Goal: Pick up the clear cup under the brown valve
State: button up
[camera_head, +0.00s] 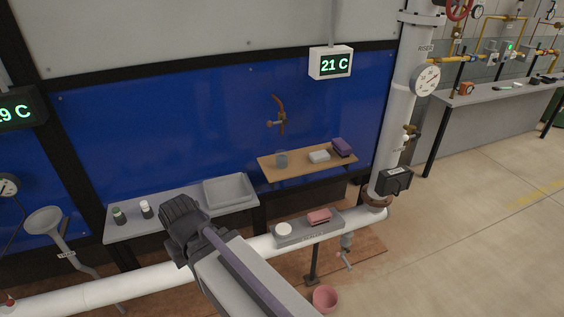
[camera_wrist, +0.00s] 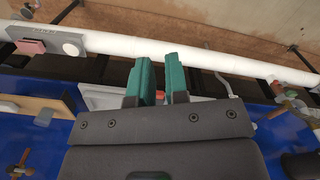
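The clear cup (camera_head: 282,160) stands at the left end of a wooden shelf (camera_head: 300,170), below the brown valve (camera_head: 277,121) on the blue panel. The valve also shows at the lower left of the wrist view (camera_wrist: 20,166); I cannot make out the cup surely there. My gripper (camera_head: 178,212) is left of and below the shelf, in front of the grey bench, well apart from the cup. In the wrist view its two teal fingers (camera_wrist: 159,84) stand apart with nothing held between them.
A white block (camera_head: 319,156) and a purple block (camera_head: 341,147) share the shelf. A grey tray (camera_head: 229,190) and two small bottles stand on the bench (camera_head: 175,214). A white pipe (camera_head: 130,285) runs below, carrying a ledge (camera_head: 305,229) with a pink block (camera_head: 318,217) and white disc.

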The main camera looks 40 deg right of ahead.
jog(key=o, duration=1.4)
jog(key=shift+o, duration=0.2)
